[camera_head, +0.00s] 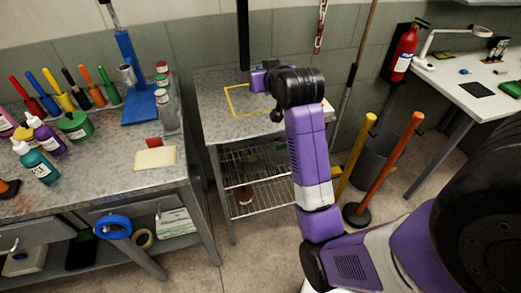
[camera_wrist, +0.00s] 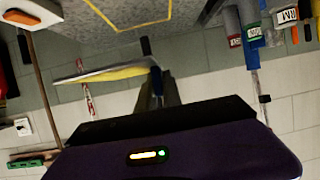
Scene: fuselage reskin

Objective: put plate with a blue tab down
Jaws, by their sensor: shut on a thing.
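My gripper (camera_wrist: 157,90) is shut on a thin plate (camera_wrist: 105,74), seen nearly edge-on in the wrist view, with a pale grey face and a yellow one. The plate reaches out to the left of the fingers there. A small dark piece (camera_wrist: 146,46) stands out near the fingers; I cannot tell whether it is the blue tab. In the head view my arm covers most of the gripper and plate, above or near the metal table (camera_head: 215,125). A yellow outline (camera_head: 233,101) is marked on that table, and it also shows in the wrist view (camera_wrist: 130,27).
A workbench (camera_head: 105,190) on the left carries bottles, coloured handles and a blue stand (camera_head: 140,108). Right of the metal table stand a yellow post (camera_head: 355,155), an orange post (camera_head: 390,165) and a grey bin (camera_head: 378,155). A fire extinguisher (camera_head: 404,52) hangs behind.

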